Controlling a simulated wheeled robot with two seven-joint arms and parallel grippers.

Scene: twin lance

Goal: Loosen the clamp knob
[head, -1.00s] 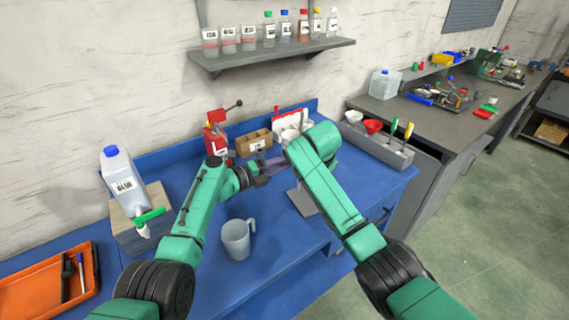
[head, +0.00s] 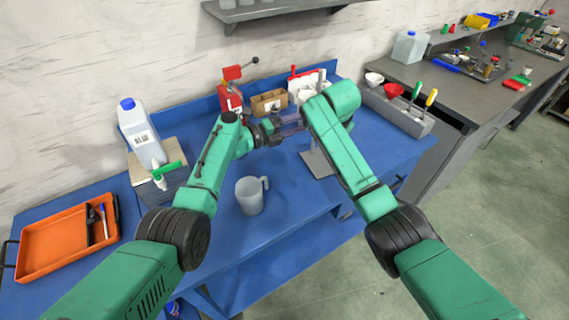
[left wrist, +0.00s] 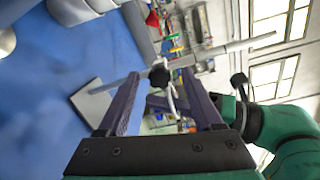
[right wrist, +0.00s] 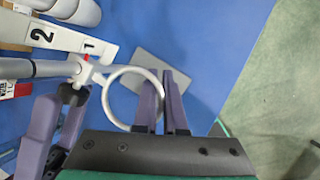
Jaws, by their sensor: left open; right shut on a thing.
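The black clamp knob (left wrist: 159,76) shows in the left wrist view, on a clamp at the stand's pale rod (left wrist: 220,51). My left gripper (left wrist: 161,84) is open, with its two purple fingers on either side of the knob; I cannot tell whether they touch it. In the right wrist view the clamp's white ring (right wrist: 108,101) sticks out from the rod. My right gripper (right wrist: 163,82) is shut on the ring's side. The stand's grey base plate (head: 317,163) lies on the blue bench. In the head view my arms hide most of the clamp.
A grey mug (head: 250,196) stands on the bench in front of my left arm. A jug (head: 139,130) stands on a block at left, behind an orange tray (head: 60,245). A red device (head: 230,98) and a cardboard box (head: 268,103) stand behind. A grey tool caddy (head: 400,112) is at right.

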